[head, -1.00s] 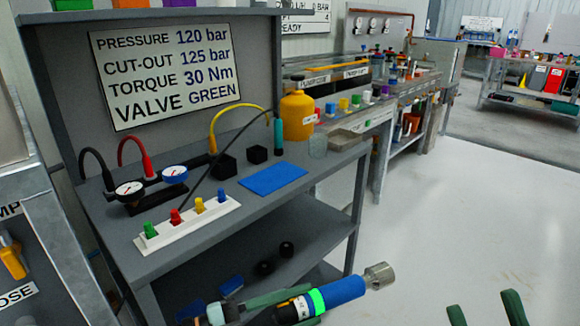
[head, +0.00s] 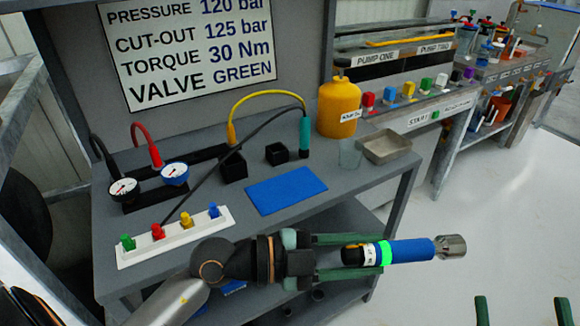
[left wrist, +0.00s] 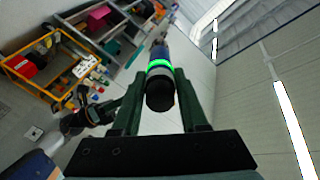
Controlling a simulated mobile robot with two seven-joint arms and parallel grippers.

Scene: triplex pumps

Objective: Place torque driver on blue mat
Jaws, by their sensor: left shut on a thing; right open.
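The torque driver (head: 408,251) is a blue cylinder with a bright green ring, a black end and a metal socket pointing right. My left gripper (head: 372,254) is shut on its black and green end. The driver is held roughly level in front of the bench's front edge, apart from the mat. In the left wrist view the torque driver (left wrist: 160,80) sits between the two dark green fingers. The blue mat (head: 287,190) lies flat and bare on the grey bench. My right gripper (head: 522,310) is open and empty at the lower right.
On the bench (head: 340,200), a black block (head: 233,167) and a teal-tipped cable (head: 305,135) stand behind the mat. A yellow bottle (head: 339,108), clear cup (head: 350,154) and grey tray (head: 387,147) are right of it. A white valve strip (head: 175,236) is left.

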